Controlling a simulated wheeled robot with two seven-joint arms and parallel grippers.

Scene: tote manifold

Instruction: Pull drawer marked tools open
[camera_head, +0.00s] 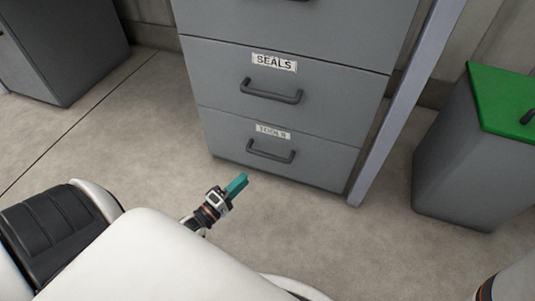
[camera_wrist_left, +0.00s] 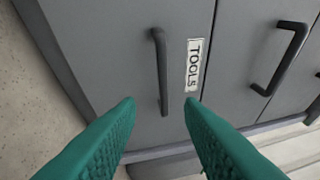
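The drawer marked TOOLS (camera_head: 320,158) is the bottom drawer of a grey cabinet and sits shut, flush with the front. Its dark bar handle (camera_head: 271,153) is below the label, and the handle also shows in the left wrist view (camera_wrist_left: 161,72) beside the TOOLS label (camera_wrist_left: 194,66). My left gripper (camera_head: 238,185) has teal fingers and is in front of the drawer, below and left of the handle. In the left wrist view the fingers (camera_wrist_left: 160,104) are spread apart with the handle's end between their tips in the picture; contact cannot be told. My right gripper is not in view.
The drawer marked SEALS (camera_head: 335,105) with its own handle (camera_head: 271,92) is directly above. A grey bin with a green lid (camera_head: 500,95) stands at the right, beyond a slanted grey post (camera_head: 405,105). The floor before the cabinet is clear.

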